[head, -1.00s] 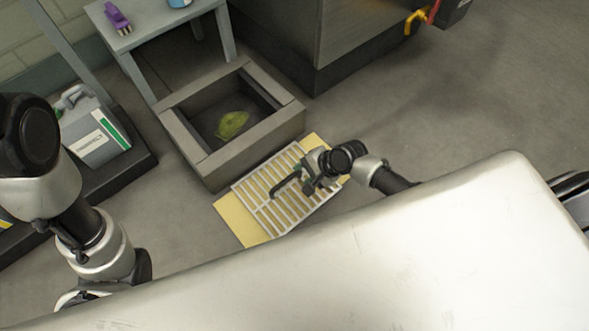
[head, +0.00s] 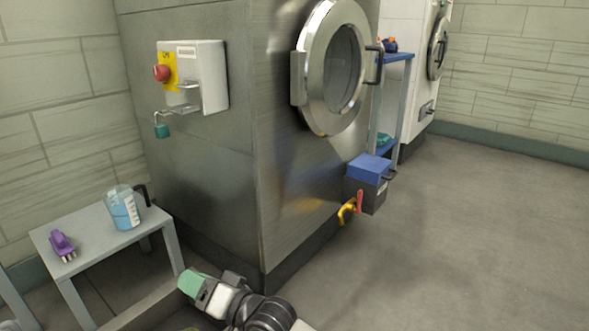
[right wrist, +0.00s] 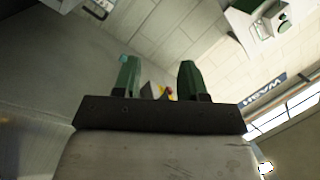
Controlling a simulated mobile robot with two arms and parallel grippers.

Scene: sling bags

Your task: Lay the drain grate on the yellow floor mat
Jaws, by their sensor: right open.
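My right gripper (head: 190,284) shows at the bottom of the head view, raised in front of the grey machine's lower corner. In the right wrist view its two green fingers (right wrist: 158,76) stand apart with nothing held between them. The drain grate and the yellow floor mat are out of both present views. My left gripper is not in view.
A grey table (head: 102,245) holds a purple brush (head: 62,245) and a jug of blue liquid (head: 123,210). A large metal machine (head: 205,170) stands behind my gripper. The floor at right (head: 450,240) is clear.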

